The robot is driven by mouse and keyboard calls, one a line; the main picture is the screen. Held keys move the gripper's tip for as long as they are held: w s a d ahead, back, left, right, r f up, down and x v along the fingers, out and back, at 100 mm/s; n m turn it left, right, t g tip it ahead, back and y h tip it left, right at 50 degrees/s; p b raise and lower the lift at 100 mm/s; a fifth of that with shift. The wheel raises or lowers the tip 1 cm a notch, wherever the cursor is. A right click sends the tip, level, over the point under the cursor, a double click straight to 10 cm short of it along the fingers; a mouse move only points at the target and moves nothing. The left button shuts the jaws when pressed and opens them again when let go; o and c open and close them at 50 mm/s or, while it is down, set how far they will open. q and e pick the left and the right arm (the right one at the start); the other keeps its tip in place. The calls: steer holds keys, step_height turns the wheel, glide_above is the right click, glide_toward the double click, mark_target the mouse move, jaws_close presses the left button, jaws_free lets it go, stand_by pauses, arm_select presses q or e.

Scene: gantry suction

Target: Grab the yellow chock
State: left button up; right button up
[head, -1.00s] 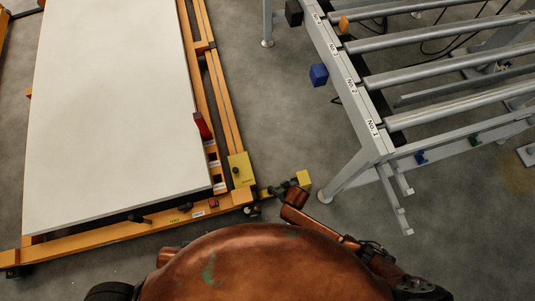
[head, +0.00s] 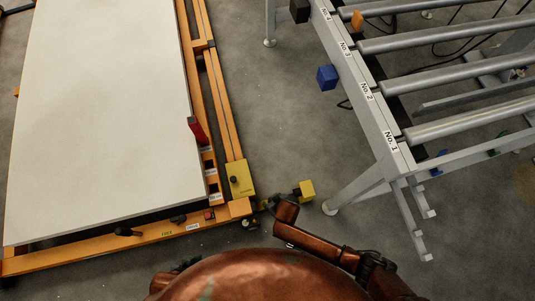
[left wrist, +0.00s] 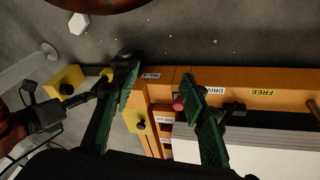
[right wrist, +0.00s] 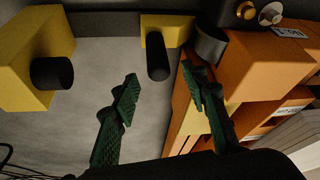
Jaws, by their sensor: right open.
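A yellow block (head: 306,190) with a black knob stands on the floor between the orange frame and the roller rack. It also shows in the left wrist view (left wrist: 67,77). In the right wrist view, one yellow block (right wrist: 22,65) is at the left and another yellow block (right wrist: 165,25) with a black peg is beyond the fingers, beside the orange frame. My right gripper (head: 268,204) is low beside the frame corner. Its fingers (right wrist: 170,92) are apart and empty, short of both blocks. My left gripper (left wrist: 160,82) has its fingers apart, with nothing between them.
The orange frame (head: 130,241) carries a white panel (head: 105,110) at left; a yellow plate (head: 241,180) with a black knob is on its corner. A grey roller rack (head: 385,140) stands at right.

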steer(key=b+x, duration=0.2)
steer(key=x, duration=0.1)
steer(key=shift+s+f, duration=0.1)
steer(key=shift+f, duration=0.35)
steer(key=shift+f+b, duration=0.1)
steer(key=shift+b, duration=0.2)
arm_select(q)
steer(key=w+d+f+t+h, duration=0.1)
steer(key=w+d+f+t, duration=0.1)
steer(key=w+d+f, duration=0.1)
steer(key=shift+w+d+f+t, duration=0.15)
steer(key=shift+w+f+t, duration=0.25)
steer(key=shift+w+f, duration=0.3)
steer(key=shift+s, duration=0.1)
arm_select(e)
steer(key=shift+c, duration=0.5)
jaws_close()
